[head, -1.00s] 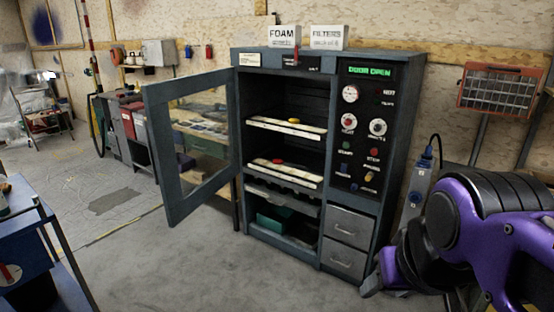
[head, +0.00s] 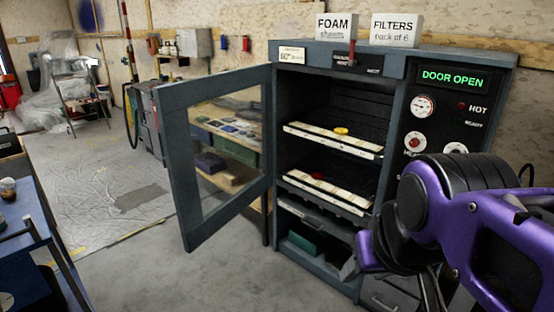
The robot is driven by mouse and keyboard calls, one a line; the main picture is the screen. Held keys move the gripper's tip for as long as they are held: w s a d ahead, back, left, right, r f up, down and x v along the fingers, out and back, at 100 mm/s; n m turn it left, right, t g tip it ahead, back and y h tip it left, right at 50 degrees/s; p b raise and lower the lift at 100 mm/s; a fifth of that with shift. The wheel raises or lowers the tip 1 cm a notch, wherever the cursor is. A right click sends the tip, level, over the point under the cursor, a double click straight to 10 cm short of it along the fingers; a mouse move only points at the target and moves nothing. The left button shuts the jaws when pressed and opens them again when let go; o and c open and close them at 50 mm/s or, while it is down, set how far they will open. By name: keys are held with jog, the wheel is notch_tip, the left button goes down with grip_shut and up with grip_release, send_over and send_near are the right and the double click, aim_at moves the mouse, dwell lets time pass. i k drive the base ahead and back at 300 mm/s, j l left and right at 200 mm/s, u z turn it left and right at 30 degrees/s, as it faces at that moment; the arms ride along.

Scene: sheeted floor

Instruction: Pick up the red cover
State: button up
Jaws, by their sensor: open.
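A small red piece (head: 318,176), likely the red cover, lies on the lower pale rack (head: 345,200) inside the open cabinet. It is small in the picture and its exact shape is unclear. My gripper (head: 352,267) shows only in part at the lower right, below my purple arm, in front of the cabinet's lower section. It is open and well apart from the red piece. My own arm links hide most of the gripper and the cabinet's lower right.
The cabinet door (head: 178,165) stands open to the left, its frame an obstacle. A yellow piece (head: 341,131) lies on the upper rack. The display (head: 453,79) reads DOOR OPEN. A blue cart (head: 30,240) stands at left. Floor between cart and door is clear.

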aim_at(316, 175)
jog(key=i+j, duration=0.1)
jog(key=i, duration=1.05)
